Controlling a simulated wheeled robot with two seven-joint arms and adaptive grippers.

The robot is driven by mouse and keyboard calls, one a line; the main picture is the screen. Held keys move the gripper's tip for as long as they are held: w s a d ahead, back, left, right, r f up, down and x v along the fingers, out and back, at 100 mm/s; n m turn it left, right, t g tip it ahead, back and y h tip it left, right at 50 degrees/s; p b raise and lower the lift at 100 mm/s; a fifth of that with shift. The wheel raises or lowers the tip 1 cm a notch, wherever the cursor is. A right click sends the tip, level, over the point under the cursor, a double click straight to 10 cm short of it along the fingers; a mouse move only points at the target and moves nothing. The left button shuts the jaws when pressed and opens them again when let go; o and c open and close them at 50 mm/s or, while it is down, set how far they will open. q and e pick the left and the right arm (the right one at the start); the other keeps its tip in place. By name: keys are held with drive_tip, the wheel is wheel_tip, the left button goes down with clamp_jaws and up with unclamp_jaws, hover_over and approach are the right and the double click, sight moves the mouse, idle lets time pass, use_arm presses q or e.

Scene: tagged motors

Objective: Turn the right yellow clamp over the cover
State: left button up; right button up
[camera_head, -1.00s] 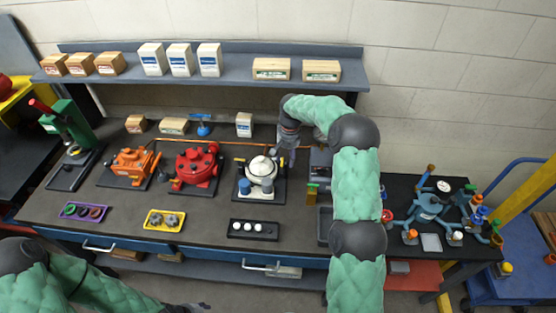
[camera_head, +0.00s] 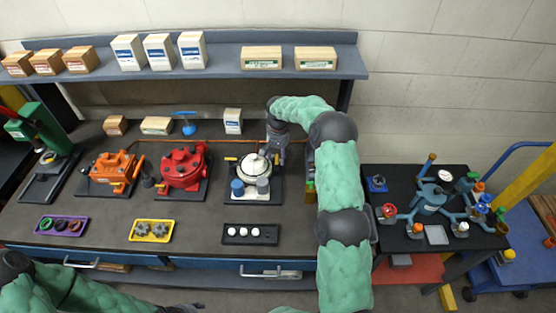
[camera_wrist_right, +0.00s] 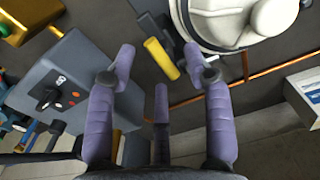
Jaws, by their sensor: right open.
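The motor with the white cover (camera_head: 254,168) stands on a dark base at the middle right of the bench; the cover (camera_wrist_right: 262,18) also fills the top right of the right wrist view. The right yellow clamp (camera_wrist_right: 161,58) is a short yellow bar beside the cover, pointing away from it. My right gripper (camera_head: 276,150) is at the back right of this motor. In the wrist view its purple fingers (camera_wrist_right: 158,62) are open, with the clamp between the fingertips; contact is not clear. My left arm enters at lower left; its gripper (camera_head: 185,308) is dark and partly cut off.
A red motor (camera_head: 182,168) and an orange motor (camera_head: 112,172) stand to the left. A black tray with white pieces (camera_head: 250,234) lies in front. A grey control box (camera_wrist_right: 62,88) is close to the gripper's left in the wrist view. A copper pipe runs behind.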

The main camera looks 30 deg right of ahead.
sight(278, 159)
drive_tip(key=shift+f, duration=1.5)
drive_tip(key=shift+s, duration=0.1)
